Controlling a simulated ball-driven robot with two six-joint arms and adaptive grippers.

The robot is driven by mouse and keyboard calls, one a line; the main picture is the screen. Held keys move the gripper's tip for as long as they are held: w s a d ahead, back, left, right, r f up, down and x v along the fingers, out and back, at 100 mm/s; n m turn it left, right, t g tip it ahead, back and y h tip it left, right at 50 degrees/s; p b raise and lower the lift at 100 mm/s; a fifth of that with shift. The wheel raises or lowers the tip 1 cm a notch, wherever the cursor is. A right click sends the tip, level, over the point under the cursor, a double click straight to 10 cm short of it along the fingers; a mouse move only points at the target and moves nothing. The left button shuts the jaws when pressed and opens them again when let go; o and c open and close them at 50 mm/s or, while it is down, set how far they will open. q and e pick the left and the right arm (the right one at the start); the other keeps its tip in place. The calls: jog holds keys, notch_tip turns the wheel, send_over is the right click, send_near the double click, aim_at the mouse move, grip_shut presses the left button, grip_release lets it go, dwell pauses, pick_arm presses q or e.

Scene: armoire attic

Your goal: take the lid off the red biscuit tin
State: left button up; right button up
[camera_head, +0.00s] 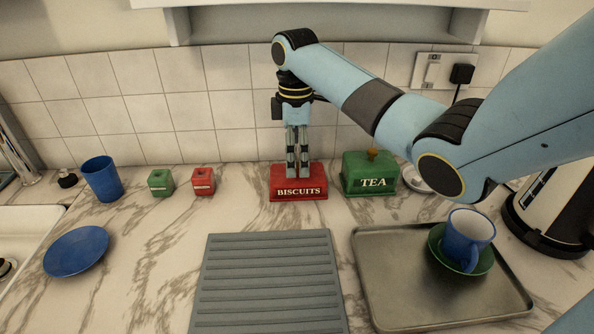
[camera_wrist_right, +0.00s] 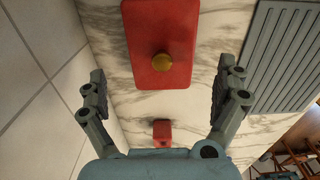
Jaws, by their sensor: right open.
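The red biscuit tin (camera_head: 298,190), marked BISCUITS, stands on the marble counter near the tiled wall. In the right wrist view its red lid (camera_wrist_right: 145,25) is on, with a round gold knob (camera_wrist_right: 162,61). My right gripper (camera_head: 297,166) points down over the tin, and its fingers hide the knob in the head view. I cannot tell the exact height above the lid. My left gripper is not in view.
A green TEA tin (camera_head: 370,182) stands close at the right of the red tin. Small green (camera_head: 160,182) and red (camera_head: 203,181) boxes stand at the left. A grey ribbed board (camera_head: 268,285) lies in front, with a metal tray (camera_head: 390,290) beside it.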

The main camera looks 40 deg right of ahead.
aim_at(298, 175)
notch_tip(298, 175, down, 6)
jog(key=shift+a+r, duration=0.1)
jog(key=shift+r, duration=0.15)
jog(key=c, duration=1.1)
